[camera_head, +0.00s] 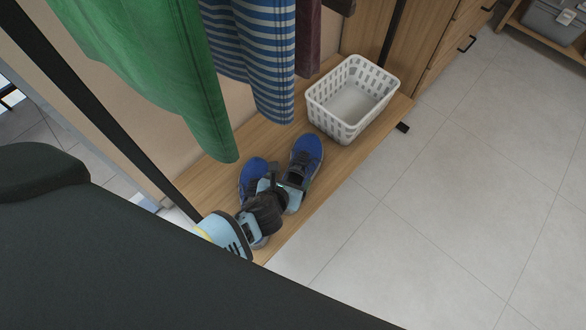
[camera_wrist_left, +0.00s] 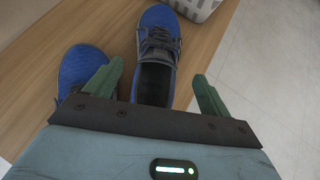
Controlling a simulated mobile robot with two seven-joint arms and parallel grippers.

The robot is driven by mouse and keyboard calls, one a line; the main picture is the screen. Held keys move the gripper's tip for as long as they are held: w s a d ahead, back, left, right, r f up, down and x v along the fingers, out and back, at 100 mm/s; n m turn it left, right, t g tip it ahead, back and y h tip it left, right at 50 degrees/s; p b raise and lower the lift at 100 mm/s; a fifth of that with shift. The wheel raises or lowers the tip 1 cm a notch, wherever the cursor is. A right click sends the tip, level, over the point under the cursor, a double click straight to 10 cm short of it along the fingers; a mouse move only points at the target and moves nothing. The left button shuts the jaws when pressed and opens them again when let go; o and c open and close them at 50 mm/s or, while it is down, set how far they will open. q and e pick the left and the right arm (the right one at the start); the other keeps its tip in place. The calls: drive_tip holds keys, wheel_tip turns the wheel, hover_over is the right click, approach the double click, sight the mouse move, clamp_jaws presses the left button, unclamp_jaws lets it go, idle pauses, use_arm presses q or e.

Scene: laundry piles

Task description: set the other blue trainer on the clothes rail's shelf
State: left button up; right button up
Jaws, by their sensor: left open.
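Two blue trainers with grey laces stand side by side on the wooden shelf (camera_head: 347,158) of the clothes rail. The right trainer (camera_head: 307,152) also shows in the left wrist view (camera_wrist_left: 160,45), toe pointing away. The left trainer (camera_head: 252,174) is partly hidden by my gripper; in the left wrist view (camera_wrist_left: 84,68) it lies beside the left finger. My left gripper (camera_head: 286,187) is open over the heel end of the right trainer, with its fingers (camera_wrist_left: 152,92) on either side of the heel. I cannot tell whether they touch it. My right gripper is out of view.
A white slatted basket (camera_head: 345,125) stands on the shelf beyond the trainers. A green garment (camera_head: 150,70), a striped one (camera_head: 255,60) and a dark one hang above. Tiled floor (camera_head: 450,200) to the right is clear.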

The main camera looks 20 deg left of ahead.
use_arm(q)
drive_tip(key=shift+p+v, duration=0.45)
drive_tip(key=shift+v, duration=0.95)
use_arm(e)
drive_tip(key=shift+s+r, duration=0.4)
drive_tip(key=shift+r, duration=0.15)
use_arm(q)
drive_tip(key=shift+s, duration=0.15)
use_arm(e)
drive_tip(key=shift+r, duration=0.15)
